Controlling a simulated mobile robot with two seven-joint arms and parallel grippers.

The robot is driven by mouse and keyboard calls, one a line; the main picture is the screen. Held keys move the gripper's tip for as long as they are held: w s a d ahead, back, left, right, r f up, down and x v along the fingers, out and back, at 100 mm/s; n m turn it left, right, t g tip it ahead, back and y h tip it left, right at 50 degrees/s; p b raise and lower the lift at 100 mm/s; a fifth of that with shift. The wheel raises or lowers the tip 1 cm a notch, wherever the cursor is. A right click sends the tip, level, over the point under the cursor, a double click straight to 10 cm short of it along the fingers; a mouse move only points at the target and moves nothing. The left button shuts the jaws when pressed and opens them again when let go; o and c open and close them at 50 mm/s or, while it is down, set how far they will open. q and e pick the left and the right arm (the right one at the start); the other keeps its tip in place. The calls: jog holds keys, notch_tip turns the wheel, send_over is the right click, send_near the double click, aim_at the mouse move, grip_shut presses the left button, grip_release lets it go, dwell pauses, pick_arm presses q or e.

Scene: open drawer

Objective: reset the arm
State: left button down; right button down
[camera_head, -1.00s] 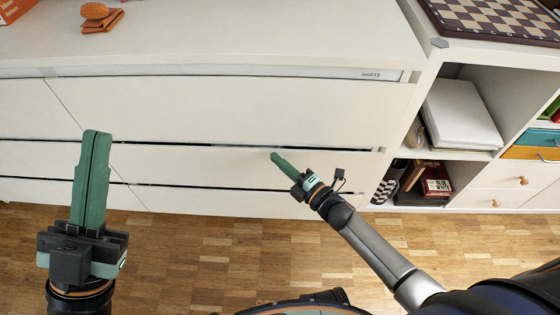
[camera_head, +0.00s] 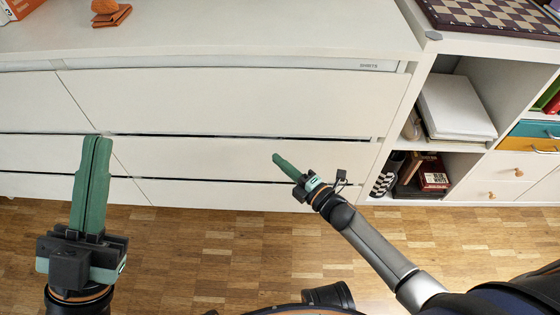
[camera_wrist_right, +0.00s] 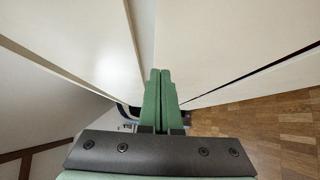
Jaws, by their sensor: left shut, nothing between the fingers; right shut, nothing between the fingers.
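My left gripper (camera_head: 98,142) has green fingers pressed together and points up in front of the dresser in the head view. It is shut and empty. My right gripper (camera_head: 277,158) is also shut and empty, pointing up and left in front of the lower drawer fronts. Its two green fingers (camera_wrist_right: 160,74) lie side by side in the right wrist view, with pale panels beyond them. The white dresser (camera_head: 230,103) has wide drawers, with a thin dark gap under the upper large drawer front.
A white shelf unit (camera_head: 443,149) stands at the right with a white binder (camera_head: 456,107), books and small drawers (camera_head: 508,165). A chessboard (camera_head: 500,18) lies on top of it. An orange-brown object (camera_head: 110,15) sits on the dresser top. The wooden floor (camera_head: 215,240) in front is clear.

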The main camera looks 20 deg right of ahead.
jog(key=p+v, duration=0.2)
jog(key=v, duration=0.8)
jog(key=shift+s+p, duration=0.15)
jog(key=shift+p, duration=0.25)
